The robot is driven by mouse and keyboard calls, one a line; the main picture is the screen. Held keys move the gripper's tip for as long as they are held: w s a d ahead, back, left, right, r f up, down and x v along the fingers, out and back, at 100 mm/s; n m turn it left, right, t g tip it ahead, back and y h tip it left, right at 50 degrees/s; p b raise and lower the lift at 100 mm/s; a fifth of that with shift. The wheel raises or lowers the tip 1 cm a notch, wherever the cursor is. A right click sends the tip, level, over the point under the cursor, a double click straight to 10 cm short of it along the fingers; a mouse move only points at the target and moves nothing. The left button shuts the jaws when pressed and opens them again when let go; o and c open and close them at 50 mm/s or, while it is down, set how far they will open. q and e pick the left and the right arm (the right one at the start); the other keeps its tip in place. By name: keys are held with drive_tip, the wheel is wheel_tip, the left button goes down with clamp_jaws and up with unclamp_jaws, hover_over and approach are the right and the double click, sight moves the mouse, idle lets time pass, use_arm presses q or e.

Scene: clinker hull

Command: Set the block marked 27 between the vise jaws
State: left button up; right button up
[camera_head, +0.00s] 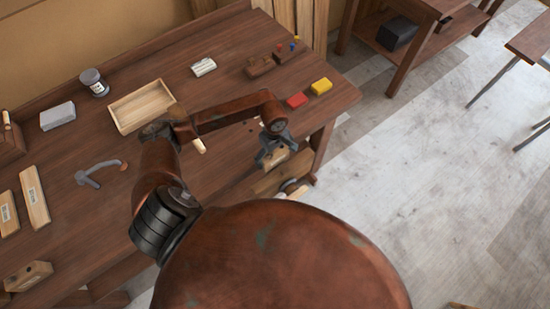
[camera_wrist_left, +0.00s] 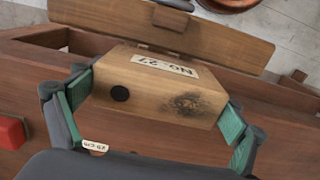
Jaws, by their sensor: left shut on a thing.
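The wooden block marked NO 27 (camera_wrist_left: 155,90) lies between the green-padded fingers of my left gripper (camera_wrist_left: 150,115). The gripper is shut on it; the block has a black round spot and a dark smudge on its near face. In the head view the left gripper (camera_head: 270,152) hangs at the bench's front right edge, with the block (camera_head: 274,160) partly hidden under it. The vise's wooden outer jaw (camera_wrist_left: 230,38) runs beyond the block in the wrist view and also shows in the head view (camera_head: 266,183). I cannot tell whether the block is between the jaws or above them.
The bench (camera_head: 220,100) holds a red block (camera_head: 297,100), a yellow block (camera_head: 321,86), an open wooden tray (camera_head: 140,106) and a white-grey block (camera_head: 204,67). Labelled wooden pieces (camera_head: 34,195) lie at the left. Open floor (camera_head: 420,170) lies right of the bench.

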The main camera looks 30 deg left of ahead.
sight(275, 160)
use_arm(q)
drive_tip(key=shift+w+f, duration=0.25)
drive_tip(key=shift+f, duration=0.05)
wheel_tip(275, 160, down, 2)
drive_tip(key=shift+f+p, duration=0.15)
drive_tip(key=shift+p, duration=0.45)
drive_tip(key=shift+f, duration=0.4)
use_arm(e)
drive_tip(key=shift+w+d+r, duration=0.15)
drive_tip(key=shift+r, duration=0.2)
drive_tip(key=shift+w+d+r, duration=0.15)
drive_tip(key=shift+r, duration=0.2)
use_arm(q)
drive_tip(key=shift+f, duration=0.1)
use_arm(e)
drive_tip(key=shift+d+f, duration=0.1)
use_arm(q)
drive_tip(key=o, duration=1)
drive_tip(key=shift+f, duration=0.15)
drive_tip(key=shift+o, duration=1.1)
